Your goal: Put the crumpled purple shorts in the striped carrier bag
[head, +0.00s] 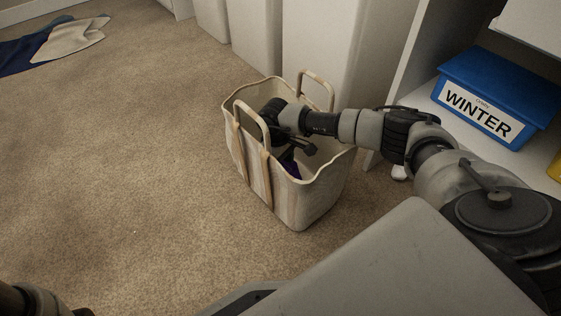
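The carrier bag (300,207) is cream with tan vertical bands and two loop handles. It stands upright and open on the carpet in the middle. My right arm reaches in from the right over the bag's rim. My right gripper (291,151) is down inside the bag's mouth, partly hidden by the arm and the near handle. A small patch of the purple shorts (292,169) shows inside the bag, just below the gripper. The rest of the shorts is hidden by the bag wall. Whether the fingers hold the cloth is unclear. Only a link of my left arm shows at the bottom left corner.
Dark blue and cream cloths (68,41) lie on the carpet at the far left. Tall white bins (262,35) stand behind the bag. A blue "WINTER" box (497,90) sits on a white shelf at right. The carpet left of the bag is clear.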

